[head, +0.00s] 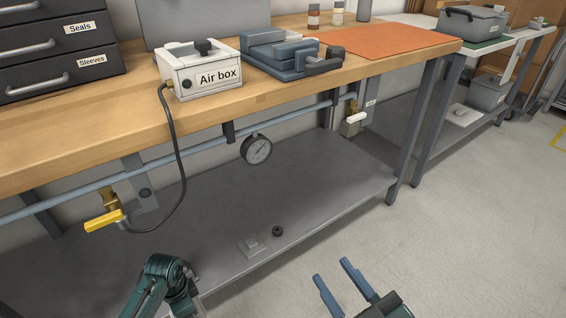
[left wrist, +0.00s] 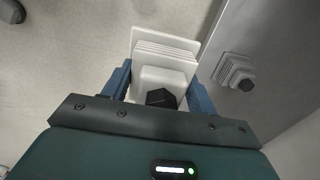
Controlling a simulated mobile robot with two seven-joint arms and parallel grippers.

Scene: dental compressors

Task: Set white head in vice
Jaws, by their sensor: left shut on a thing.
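The white head (left wrist: 164,48) shows in the left wrist view, a pale block with stepped fins and a black hexagonal knob. My left gripper (left wrist: 162,84) is shut on it, with one blue finger at each side. My right gripper (head: 332,270) is open and empty at the bottom, in front of the lower shelf.
A grey finned head (left wrist: 234,73) with a black knob lies on the grey lower shelf (head: 330,185). A gauge (head: 257,149) and a yellow valve handle (head: 104,221) stick out below the bench edge. An orange mat (head: 390,40) lies clear right of the vice.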

